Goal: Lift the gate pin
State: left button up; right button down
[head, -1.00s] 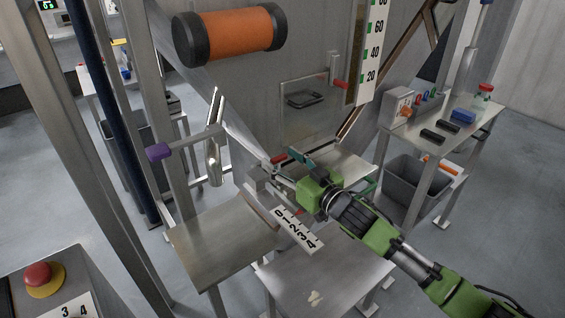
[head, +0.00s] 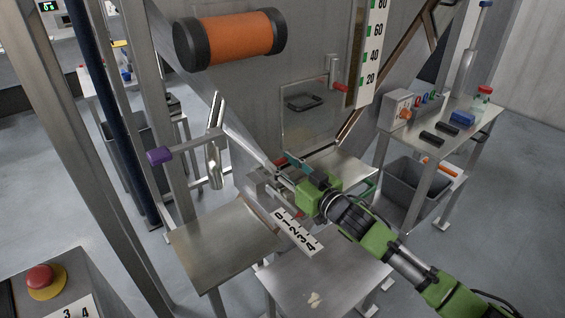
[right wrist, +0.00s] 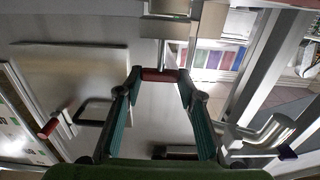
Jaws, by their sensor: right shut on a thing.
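The gate pin shows as a red cylindrical grip (right wrist: 160,75) on a metal stem in the right wrist view. It lies crosswise between the tips of my right gripper (right wrist: 161,80), whose teal fingers close on its two ends. In the head view my right gripper (head: 287,172) is at the machine front, above the small 0–4 scale plate (head: 297,231). There the gripper largely hides the pin. My left gripper is not in view.
A purple-knobbed lever (head: 159,156) and a shiny metal cylinder (head: 214,160) stand left of the gripper. An orange roller (head: 230,38) is above. A red-handled latch (head: 340,86) is behind. A side table (head: 462,133) and grey bin (head: 405,180) stand right.

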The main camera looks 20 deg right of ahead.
jog(key=c, duration=1.4)
grip_release()
jog(key=shift+o, duration=0.2)
jog(key=v, duration=1.2)
